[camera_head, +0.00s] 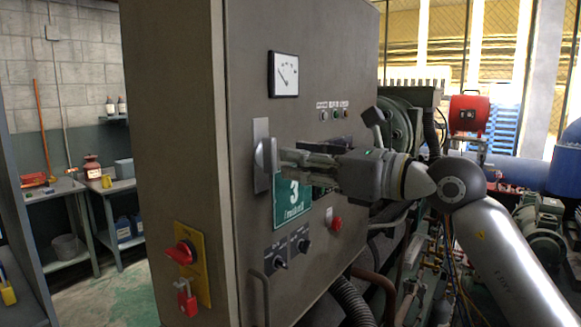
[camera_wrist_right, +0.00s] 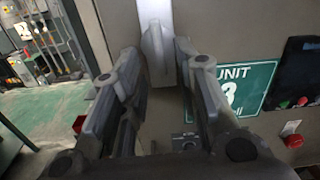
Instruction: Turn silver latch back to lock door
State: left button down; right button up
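The silver latch (camera_head: 261,158) is on the front of the grey cabinet door (camera_head: 238,70), near its left edge. Its handle stands upright on a light plate. In the right wrist view the latch (camera_wrist_right: 156,48) is at the top centre, ahead of the gap between my fingers. My right gripper (camera_head: 284,157) comes in from the right with its tips close to the latch. In the wrist view the gripper (camera_wrist_right: 155,58) is open, one finger on each side of the latch's line. I cannot tell whether either touches it. My left gripper is not in view.
A green unit sign (camera_head: 293,200) is just below my right gripper. A red rotary switch (camera_head: 181,252) and a red padlock (camera_head: 186,297) are on the cabinet's side. A dark door handle (camera_head: 258,290) and knobs are low on the front. Pipes and machinery crowd the right.

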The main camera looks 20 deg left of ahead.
jog(key=b+v, duration=0.2)
jog(key=v, duration=0.3)
jog(key=shift+s+d, duration=0.1)
